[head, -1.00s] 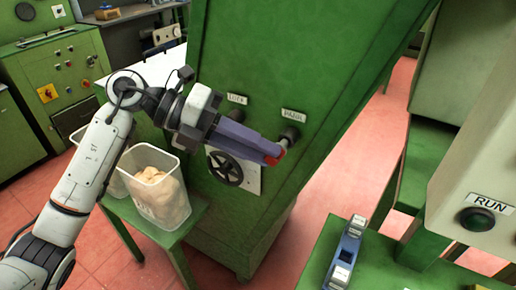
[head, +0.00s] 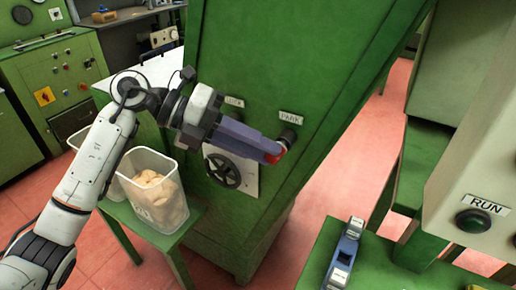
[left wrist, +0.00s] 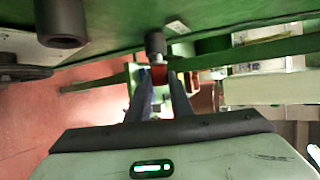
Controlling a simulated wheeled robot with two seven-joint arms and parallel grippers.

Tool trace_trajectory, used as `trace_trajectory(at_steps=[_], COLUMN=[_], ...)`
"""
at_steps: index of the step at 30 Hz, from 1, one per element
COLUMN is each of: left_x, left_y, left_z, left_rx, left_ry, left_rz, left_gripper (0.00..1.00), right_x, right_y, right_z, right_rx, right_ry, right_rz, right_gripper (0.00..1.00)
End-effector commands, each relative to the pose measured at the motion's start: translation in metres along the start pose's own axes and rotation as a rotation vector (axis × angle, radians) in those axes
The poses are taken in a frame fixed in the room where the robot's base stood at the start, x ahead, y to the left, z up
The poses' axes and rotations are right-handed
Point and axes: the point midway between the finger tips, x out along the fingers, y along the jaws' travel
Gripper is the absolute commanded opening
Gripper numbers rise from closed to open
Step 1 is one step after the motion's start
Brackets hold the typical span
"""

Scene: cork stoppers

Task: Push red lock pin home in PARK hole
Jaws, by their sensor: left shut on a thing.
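My left gripper (head: 275,153) is shut on the red lock pin (head: 280,154), and little of the pin shows between the fingers. In the left wrist view the red pin (left wrist: 158,76) sits between the fingertips, in line with a dark round boss (left wrist: 155,43) just beyond it. In the head view this PARK hole boss (head: 287,138) stands below the PARK label (head: 291,117) on the green machine face. The pin's end is at the boss mouth; how deep it sits I cannot tell. My right gripper is not in view.
A black handwheel (head: 223,170) sits on a pale plate below my left gripper. A second dark boss (left wrist: 62,22) shows in the left wrist view. A clear bin of corks (head: 155,190) stands on a green stand at left. A RUN button (head: 473,221) is at right.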

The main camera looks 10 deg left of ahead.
Motion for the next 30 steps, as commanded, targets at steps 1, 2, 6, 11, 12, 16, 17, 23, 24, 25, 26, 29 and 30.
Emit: trace_trajectory(at_steps=[1,2,6,11,12,16,17,23,24,25,26,29,30], left_x=[0.0003,0.0005,0.0014,0.0024,0.0027,0.0034,0.0036,0.0037,0.0037,0.0037,0.0037,0.0037,0.0037], left_y=[-0.0005,-0.0005,-0.0005,-0.0003,-0.0002,-0.0003,-0.0003,-0.0001,0.0,0.0,0.0,0.0004,0.0004], left_z=[0.0009,0.0013,0.0031,0.0052,0.0058,0.0074,0.0078,0.0079,0.0079,0.0079,0.0079,0.0079,0.0079], left_rx=[0.001,0.001,0.001,0.001,0.001,0.001,0.001,0.001,0.001,0.001,0.001,0.0,0.0], left_ry=[0.0,0.0,0.0,0.0,0.0,0.001,0.001,0.001,0.001,0.001,0.001,0.001,0.001], left_rz=[-0.001,-0.001,-0.001,0.0,0.0,0.0,0.0,0.0,0.0,0.0,0.001,0.001,0.001], left_gripper=[0.0,0.0,0.0,0.0,0.0,0.0,0.0,0.41,0.41,0.41,0.41,0.41,0.41], right_x=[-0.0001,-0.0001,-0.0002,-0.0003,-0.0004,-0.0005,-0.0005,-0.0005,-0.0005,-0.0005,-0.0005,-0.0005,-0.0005], right_y=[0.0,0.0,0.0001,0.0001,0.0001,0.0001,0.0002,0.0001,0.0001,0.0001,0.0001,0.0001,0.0], right_z=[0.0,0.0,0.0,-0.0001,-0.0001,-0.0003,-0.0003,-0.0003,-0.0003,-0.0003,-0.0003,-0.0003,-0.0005], right_rx=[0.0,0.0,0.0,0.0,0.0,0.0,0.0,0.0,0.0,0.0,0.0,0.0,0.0], right_ry=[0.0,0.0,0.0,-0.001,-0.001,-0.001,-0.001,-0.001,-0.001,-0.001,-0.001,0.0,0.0], right_rz=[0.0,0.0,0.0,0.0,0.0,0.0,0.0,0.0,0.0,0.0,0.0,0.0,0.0], right_gripper=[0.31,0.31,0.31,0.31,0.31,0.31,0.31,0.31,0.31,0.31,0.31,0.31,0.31])
